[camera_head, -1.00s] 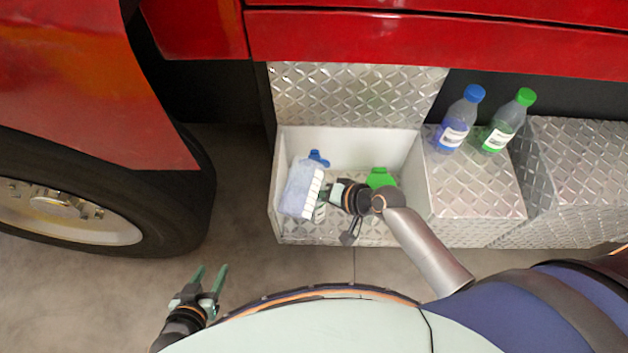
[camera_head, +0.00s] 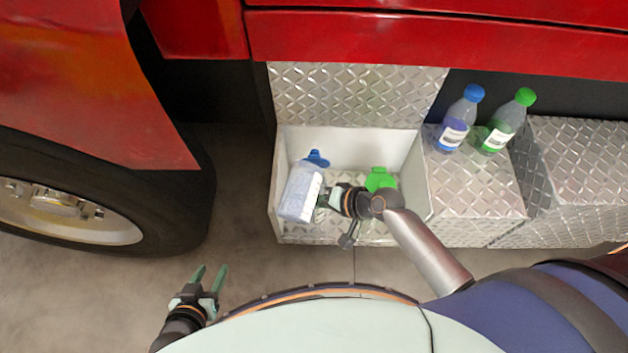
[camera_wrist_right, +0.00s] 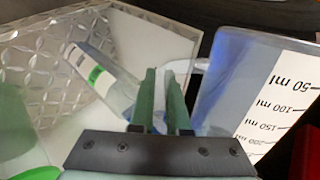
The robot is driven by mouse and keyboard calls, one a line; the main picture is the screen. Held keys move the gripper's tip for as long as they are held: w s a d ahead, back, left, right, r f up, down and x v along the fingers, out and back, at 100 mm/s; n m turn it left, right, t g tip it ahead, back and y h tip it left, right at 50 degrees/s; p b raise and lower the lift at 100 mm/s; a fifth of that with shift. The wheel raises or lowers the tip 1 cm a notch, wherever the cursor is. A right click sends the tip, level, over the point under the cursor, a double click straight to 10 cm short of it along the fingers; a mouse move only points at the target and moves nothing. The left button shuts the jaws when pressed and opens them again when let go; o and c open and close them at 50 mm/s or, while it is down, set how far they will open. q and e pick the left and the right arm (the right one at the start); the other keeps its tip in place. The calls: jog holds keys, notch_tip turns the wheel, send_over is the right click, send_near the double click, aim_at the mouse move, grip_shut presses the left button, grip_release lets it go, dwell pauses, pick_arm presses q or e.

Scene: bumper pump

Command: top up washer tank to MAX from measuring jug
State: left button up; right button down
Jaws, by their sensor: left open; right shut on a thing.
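The measuring jug (camera_head: 298,192) is a clear, bluish vessel with a white scale, held over the left part of the open box. In the right wrist view the jug (camera_wrist_right: 228,75) shows its ml marks at the right, with a bluish tint inside. My right gripper (camera_head: 325,196) is shut on the jug at its right side; its green fingers (camera_wrist_right: 163,88) also show in the wrist view. A blue cap (camera_head: 316,158) shows behind the jug. My left gripper (camera_head: 210,280) is open and empty over the floor.
The box (camera_head: 405,165) has white walls and a raised tread-plate lid (camera_head: 355,93). A green cap (camera_head: 380,178) is at its right. A blue-capped bottle (camera_head: 458,120) and a green-capped bottle (camera_head: 508,122) stand on the step to the right. A wheel (camera_head: 90,205) is at left.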

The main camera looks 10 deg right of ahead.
jog(key=w+n+t+b, duration=0.1)
jog(key=t, duration=0.1)
jog(key=w+d+n+t+h+b, duration=0.1)
jog(key=n+t+b, duration=0.1)
jog(key=w+d+n+t+h+b, duration=0.1)
jog(key=t, duration=0.1)
jog(key=shift+w+d, duration=0.1)
jog(key=shift+w, duration=0.1)
jog(key=shift+s+n+h+b, duration=0.1)
jog(key=shift+n+h+b, duration=0.2)
jog(key=shift+n, duration=0.1)
pick_arm(q)
jog(key=w+d+f+b, duration=0.1)
jog(key=d+f+b, duration=0.2)
jog(key=f+b, duration=0.3)
jog(key=shift+w+f+m+h+b, duration=0.15)
jog(key=shift+f+m+h+b, duration=0.2)
jog(key=shift+f, duration=1.15)
pick_arm(e)
jog(key=shift+s+a+f+n+t, duration=0.1)
jog(key=shift+s+f+n+t, duration=0.1)
jog(key=shift+n+t, duration=0.55)
jog(key=shift+s+a+f+n+t, duration=0.2)
jog(key=shift+n+t, duration=0.4)
jog(key=shift+t, duration=0.25)
jog(key=shift+s+a+f+n+t, duration=0.1)
jog(key=shift+s+f+n+t, duration=0.1)
jog(key=shift+n+t, duration=0.55)
